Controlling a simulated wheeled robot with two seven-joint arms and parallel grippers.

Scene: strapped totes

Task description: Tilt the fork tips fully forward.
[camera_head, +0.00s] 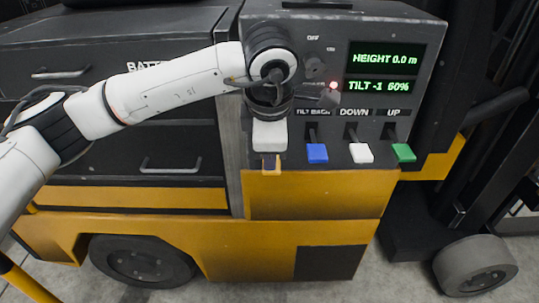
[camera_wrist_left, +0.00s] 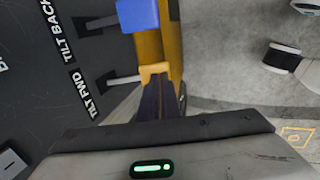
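The control panel (camera_head: 300,30) has a row of levers. The yellow tilt-forward lever (camera_wrist_left: 155,70) sits beside the "TILT FWD" label in the left wrist view; its knob (camera_head: 270,167) shows just below my gripper in the head view. My left gripper (camera_head: 270,155) points down at this lever. Its dark fingers (camera_wrist_left: 160,98) look closed together, with tips at the yellow knob; whether they touch it I cannot tell. The blue tilt-back lever (camera_head: 317,153) is just to the right. The display (camera_head: 380,87) reads "TILT -1 60%".
A white lever (camera_head: 361,153) under "DOWN" and a green lever (camera_head: 403,153) under "UP" stand further right. A rotary knob (camera_head: 315,68) and a lit red lamp (camera_head: 333,85) are above the levers. The upper display line (camera_head: 385,58) reads "HEIGHT 0.0 m".

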